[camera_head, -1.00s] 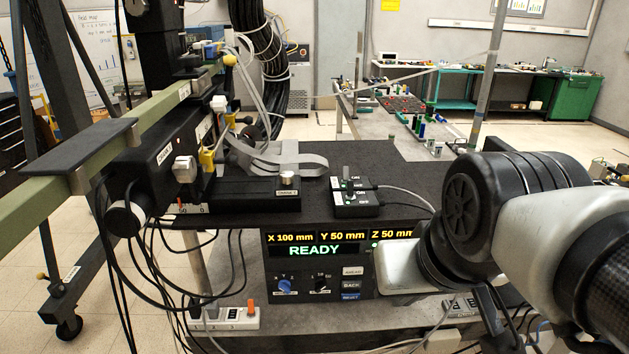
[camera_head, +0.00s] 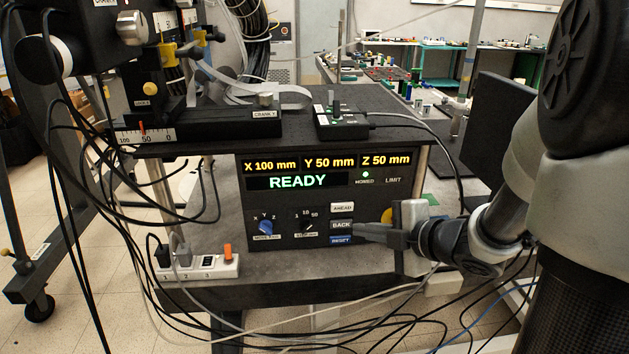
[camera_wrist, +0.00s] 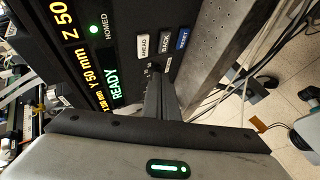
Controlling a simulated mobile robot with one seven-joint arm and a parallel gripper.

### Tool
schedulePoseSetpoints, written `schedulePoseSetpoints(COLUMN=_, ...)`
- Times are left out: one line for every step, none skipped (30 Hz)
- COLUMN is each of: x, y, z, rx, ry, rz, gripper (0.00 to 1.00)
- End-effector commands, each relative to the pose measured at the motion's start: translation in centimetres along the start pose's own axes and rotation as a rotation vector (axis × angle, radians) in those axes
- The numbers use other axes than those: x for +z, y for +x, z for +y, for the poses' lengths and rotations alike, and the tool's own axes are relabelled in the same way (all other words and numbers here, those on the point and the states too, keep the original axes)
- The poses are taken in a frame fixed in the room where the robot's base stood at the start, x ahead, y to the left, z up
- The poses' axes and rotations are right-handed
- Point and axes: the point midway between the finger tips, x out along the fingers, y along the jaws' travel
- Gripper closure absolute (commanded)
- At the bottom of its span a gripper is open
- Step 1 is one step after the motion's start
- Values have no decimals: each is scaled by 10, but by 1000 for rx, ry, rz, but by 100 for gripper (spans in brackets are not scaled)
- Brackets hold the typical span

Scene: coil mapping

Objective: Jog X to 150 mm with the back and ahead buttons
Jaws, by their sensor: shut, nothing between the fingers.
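The control panel (camera_head: 290,236) shows X 100 mm, Y 50 mm, Z 50 mm and READY on its display (camera_head: 298,182). The AHEAD button (camera_head: 342,208) is white. The BACK button (camera_head: 341,225) is dark and sits below it, with the blue RESET button (camera_head: 340,240) under that. A blue axis knob (camera_head: 265,228) and a black step knob (camera_head: 306,225) are to the left. My gripper (camera_head: 358,232) is shut and empty, its tips just right of BACK and RESET. In the wrist view the fingertips (camera_wrist: 157,72) are near the button column; I cannot tell whether they touch.
A power strip (camera_head: 195,267) with an orange switch stands at the lower left. Loose cables (camera_head: 330,318) hang below the panel and along its left. A small black control box (camera_head: 342,118) lies on the dark tabletop above.

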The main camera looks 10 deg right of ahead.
Motion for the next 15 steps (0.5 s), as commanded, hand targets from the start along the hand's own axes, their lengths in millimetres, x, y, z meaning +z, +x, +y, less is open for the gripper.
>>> schedulePoseSetpoints(x=-2, y=4, z=-15, rx=1, ry=-4, rz=43, gripper=100)
schedulePoseSetpoints(x=-4, y=4, z=-19, rx=3, ry=-9, rz=67, gripper=100)
schedulePoseSetpoints(x=-8, y=4, z=-23, rx=5, ry=-12, rz=92, gripper=100)
schedulePoseSetpoints(x=-10, y=4, z=-25, rx=7, ry=-14, rz=108, gripper=100)
schedulePoseSetpoints(x=-11, y=4, z=-26, rx=8, ry=-15, rz=118, gripper=100)
schedulePoseSetpoints(x=-13, y=4, z=-27, rx=10, ry=-17, rz=129, gripper=100)
schedulePoseSetpoints(x=-14, y=3, z=-27, rx=11, ry=-19, rz=134, gripper=100)
schedulePoseSetpoints(x=-14, y=3, z=-27, rx=11, ry=-19, rz=137, gripper=100)
schedulePoseSetpoints(x=-15, y=3, z=-27, rx=11, ry=-20, rz=138, gripper=100)
schedulePoseSetpoints(x=-15, y=3, z=-27, rx=11, ry=-20, rz=138, gripper=100)
schedulePoseSetpoints(x=-15, y=3, z=-26, rx=11, ry=-20, rz=138, gripper=100)
schedulePoseSetpoints(x=-15, y=3, z=-26, rx=11, ry=-20, rz=137, gripper=100)
schedulePoseSetpoints(x=-15, y=3, z=-26, rx=11, ry=-20, rz=137, gripper=100)
schedulePoseSetpoints(x=-15, y=3, z=-26, rx=11, ry=-20, rz=137, gripper=100)
schedulePoseSetpoints(x=-15, y=3, z=-26, rx=11, ry=-19, rz=137, gripper=100)
